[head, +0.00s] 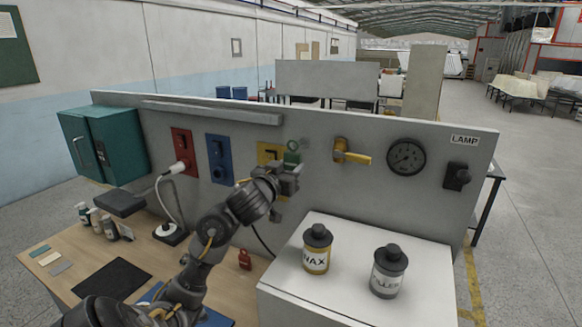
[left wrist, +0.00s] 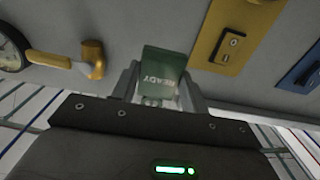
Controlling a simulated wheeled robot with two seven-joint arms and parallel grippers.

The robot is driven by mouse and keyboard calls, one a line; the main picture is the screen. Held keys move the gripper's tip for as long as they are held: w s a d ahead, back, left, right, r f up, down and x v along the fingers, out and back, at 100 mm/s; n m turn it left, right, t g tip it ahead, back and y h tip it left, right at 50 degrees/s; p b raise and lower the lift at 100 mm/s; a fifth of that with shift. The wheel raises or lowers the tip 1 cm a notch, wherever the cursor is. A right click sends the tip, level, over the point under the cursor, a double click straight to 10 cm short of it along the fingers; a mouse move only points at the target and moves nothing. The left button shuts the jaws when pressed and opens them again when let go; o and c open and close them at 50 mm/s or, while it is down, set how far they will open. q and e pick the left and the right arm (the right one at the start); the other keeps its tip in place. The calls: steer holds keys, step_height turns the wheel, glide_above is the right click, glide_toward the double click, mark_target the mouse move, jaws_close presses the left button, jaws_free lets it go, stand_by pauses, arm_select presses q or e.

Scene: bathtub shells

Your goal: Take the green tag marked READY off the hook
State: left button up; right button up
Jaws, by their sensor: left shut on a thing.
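The green tag (head: 291,158) is in front of the grey panel, just right of the yellow switch plate. A green ring (head: 293,144) shows above it. In the left wrist view the tag (left wrist: 161,70) reads READY and sits between the fingers. My left gripper (head: 287,175) is shut on the tag, and it also shows in the left wrist view (left wrist: 160,92). The hook is too small to make out, so I cannot tell whether the ring is still around it. My right gripper is not in view.
The panel carries a yellow switch plate (head: 268,153), a yellow-handled valve (head: 351,153), a gauge (head: 406,157) and a black lamp knob (head: 457,176). A WAX can (head: 316,250) and another can (head: 388,271) stand on the white cabinet (head: 430,285). A red tag (head: 245,259) is on the bench.

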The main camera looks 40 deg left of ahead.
arm_select(q)
steer(key=shift+v, duration=1.4)
steer(key=shift+f, duration=0.1)
